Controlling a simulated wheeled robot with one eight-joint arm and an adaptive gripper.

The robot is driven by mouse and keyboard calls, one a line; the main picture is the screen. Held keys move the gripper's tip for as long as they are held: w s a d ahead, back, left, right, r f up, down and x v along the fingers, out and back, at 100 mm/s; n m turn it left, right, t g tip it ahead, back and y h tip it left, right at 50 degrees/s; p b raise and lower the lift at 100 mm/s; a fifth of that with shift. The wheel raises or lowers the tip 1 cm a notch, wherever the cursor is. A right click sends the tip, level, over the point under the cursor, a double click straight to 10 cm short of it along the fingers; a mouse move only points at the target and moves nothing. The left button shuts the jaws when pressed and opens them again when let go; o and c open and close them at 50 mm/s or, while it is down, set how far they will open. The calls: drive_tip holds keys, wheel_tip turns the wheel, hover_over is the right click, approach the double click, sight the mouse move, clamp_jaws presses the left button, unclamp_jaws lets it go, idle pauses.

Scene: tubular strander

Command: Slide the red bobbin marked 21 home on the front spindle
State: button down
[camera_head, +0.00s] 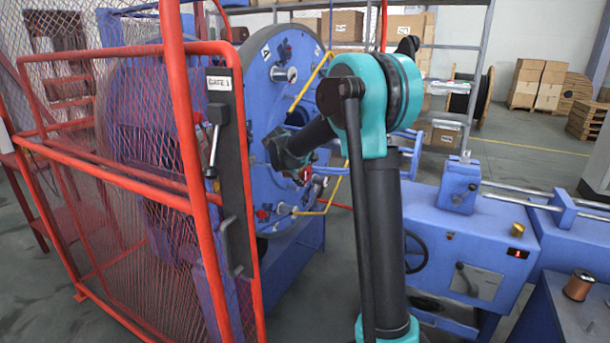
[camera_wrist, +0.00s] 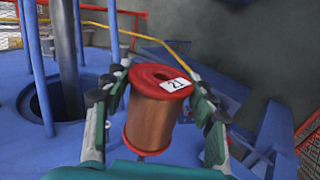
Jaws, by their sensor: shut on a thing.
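The red bobbin marked 21 (camera_wrist: 155,110) has red flanges, copper-coloured winding and a white label. My gripper (camera_wrist: 160,92) is shut on it, with a finger on each side, in the wrist view. The bobbin is slightly tilted in that picture. In the head view my gripper (camera_head: 300,172) is at the face of the blue disc (camera_head: 262,100), mostly behind my arm, and only a small red patch shows there. The front spindle cannot be made out clearly. Whether the bobbin is on it, I cannot tell.
A red mesh guard (camera_head: 120,225) with an upright labelled GATE 1 stands left of the disc. A yellow bent rod (camera_head: 312,82) crosses near my arm. A blue machine bed (camera_head: 470,250) is at right, with a copper spool (camera_head: 578,285) on a bench. Blue rods (camera_wrist: 112,30) flank the gripper.

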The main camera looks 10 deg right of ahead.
sight(268, 165)
drive_tip(key=shift+w+a, duration=0.1)
drive_tip(key=shift+a, duration=0.05)
drive_tip(key=shift+w+a, duration=1.55)
drive_tip(key=shift+a, duration=0.6)
drive_tip(key=shift+w+a, duration=1.55)
drive_tip(key=shift+a, duration=0.55)
drive_tip(key=shift+w+a, duration=1.55)
drive_tip(key=shift+a, duration=0.6)
drive_tip(key=shift+c, duration=2.2)
unclamp_jaws()
drive_tip(key=shift+s+r, duration=0.1)
